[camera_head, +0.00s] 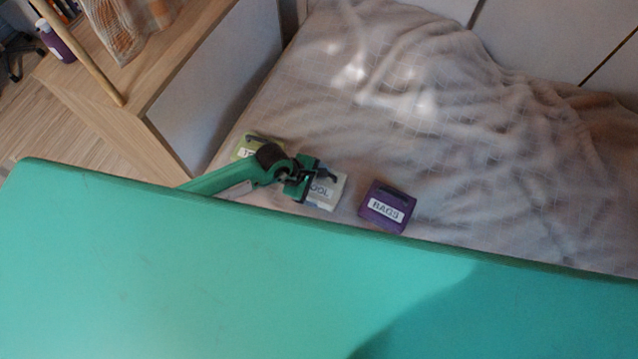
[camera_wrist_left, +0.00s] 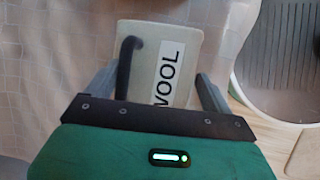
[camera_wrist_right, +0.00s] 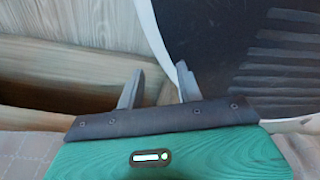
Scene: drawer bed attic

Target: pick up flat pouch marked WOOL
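The WOOL pouch (camera_head: 328,191) is pale grey with a white label and a dark handle. It lies on the bed, partly hidden by my left gripper (camera_head: 308,182) in the head view. In the left wrist view the pouch (camera_wrist_left: 150,58) lies ahead of my left gripper (camera_wrist_left: 157,74), its near end between the spread fingers. That gripper is open; I cannot tell whether a finger touches the pouch. My right gripper (camera_wrist_right: 160,70) is open with nothing between its fingers. It is not in the head view.
A purple pouch marked BAGS (camera_head: 387,207) lies right of the WOOL pouch. A yellow-green pouch (camera_head: 245,146) lies to its left, partly behind my left arm. The rumpled bed cover (camera_head: 420,120) is clear beyond. A wooden cabinet (camera_head: 165,60) stands at the left.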

